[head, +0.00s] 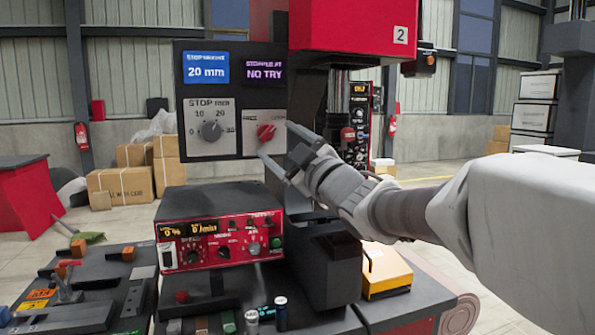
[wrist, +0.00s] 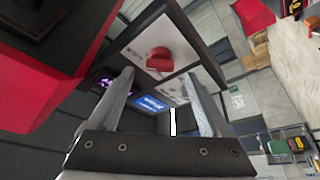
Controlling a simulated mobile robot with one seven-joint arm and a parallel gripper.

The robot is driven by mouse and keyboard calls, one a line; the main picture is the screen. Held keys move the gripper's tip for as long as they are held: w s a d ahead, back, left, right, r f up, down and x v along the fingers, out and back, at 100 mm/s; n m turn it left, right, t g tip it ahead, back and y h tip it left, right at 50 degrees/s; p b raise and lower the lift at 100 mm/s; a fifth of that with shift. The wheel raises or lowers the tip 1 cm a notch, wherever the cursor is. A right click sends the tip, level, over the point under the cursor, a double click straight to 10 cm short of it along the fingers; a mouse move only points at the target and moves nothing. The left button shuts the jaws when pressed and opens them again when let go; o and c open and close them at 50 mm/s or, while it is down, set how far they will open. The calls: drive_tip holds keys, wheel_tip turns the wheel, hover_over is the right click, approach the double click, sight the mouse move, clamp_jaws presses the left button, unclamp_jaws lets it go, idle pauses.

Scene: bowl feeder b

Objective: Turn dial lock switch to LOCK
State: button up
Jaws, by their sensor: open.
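The dial lock switch (head: 266,132) is a red knob on a light plate, at the right of the dark control panel. In the wrist view the red knob (wrist: 159,60) sits ahead of my gripper, between the lines of its fingers. The lettering on its plate is too small to read surely. My gripper (head: 274,141) is open, with its fingers on either side of the knob in the head view. The wrist view shows the fingers (wrist: 160,88) apart with nothing between them. I cannot tell whether either finger touches the knob.
A grey STOP dial (head: 211,131) is left of the red knob. A blue screen (head: 206,68) and a NO TRY screen (head: 265,71) sit above. A red control box (head: 221,253) stands below, and a red machine head (head: 352,25) overhangs at the upper right.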

drive_tip(key=v, duration=1.4)
drive_tip(key=shift+d+r, duration=0.1)
drive_tip(key=shift+d, duration=0.05)
